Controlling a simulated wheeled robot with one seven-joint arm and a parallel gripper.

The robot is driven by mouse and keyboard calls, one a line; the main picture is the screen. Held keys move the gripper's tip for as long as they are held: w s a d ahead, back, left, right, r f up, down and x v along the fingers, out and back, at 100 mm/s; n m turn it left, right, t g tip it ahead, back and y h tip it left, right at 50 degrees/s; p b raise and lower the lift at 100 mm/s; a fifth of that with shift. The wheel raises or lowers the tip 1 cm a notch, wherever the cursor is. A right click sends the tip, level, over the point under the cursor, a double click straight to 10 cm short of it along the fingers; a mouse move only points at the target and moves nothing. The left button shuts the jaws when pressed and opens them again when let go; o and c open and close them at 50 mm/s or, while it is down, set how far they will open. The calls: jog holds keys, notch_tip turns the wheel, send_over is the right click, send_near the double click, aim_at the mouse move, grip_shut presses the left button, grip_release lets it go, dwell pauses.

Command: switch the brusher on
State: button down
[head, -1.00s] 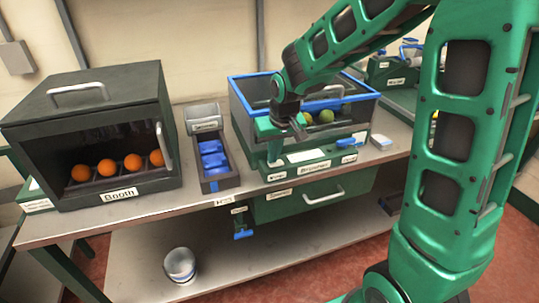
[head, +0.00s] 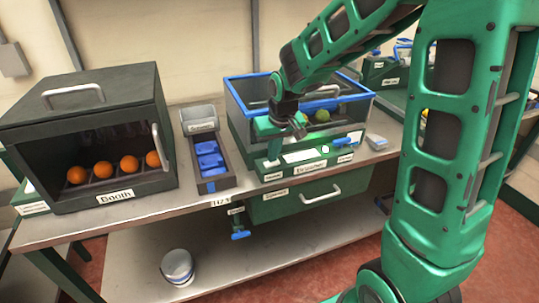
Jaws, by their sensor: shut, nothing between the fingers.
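The brusher (head: 262,168) is a green machine with a blue-rimmed, clear-walled box on top and a label on its front panel. Its front panel carries a pale plate (head: 305,155), a small bright greenish-white light (head: 325,149) and a blue lever-like part (head: 343,142) at the right end. My gripper (head: 301,132) is shut and empty, pointing down in front of the box, just above the panel and left of the blue part. It looks apart from that part; contact with the panel cannot be told. A greenish fruit (head: 322,115) shows inside; my arm hides part of the box.
A dark booth (head: 118,190) with several oranges stands at left on the bench. A tray with blue pieces (head: 209,160) sits between booth and brusher. A small grey block (head: 376,142) lies right of the brusher. A drawer handle (head: 322,196) sticks out below.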

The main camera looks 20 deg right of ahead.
jog(key=shift+r, duration=0.1)
jog(key=shift+a+r, duration=0.1)
jog(key=shift+r, duration=0.25)
jog(key=w+a+v, duration=0.1)
jog(key=a+v, duration=0.1)
jog(key=v, duration=1)
jog(key=shift+a+r, duration=0.4)
jog(key=shift+r, duration=0.05)
jog(key=s+d+f+m+g+h, duration=0.1)
jog(key=s+d+f+m+g, duration=0.15)
jog(key=s+d, duration=0.9)
jog(key=s+d+f+m, duration=0.2)
jog(key=s, duration=0.7)
jog(key=s+d+f+m+y, duration=0.1)
jog(key=s+d+f, duration=0.2)
jog(key=s, duration=0.6)
jog(key=shift+d+m+g, duration=0.2)
jog(key=shift+m+g, duration=0.15)
jog(key=shift+g, duration=0.1)
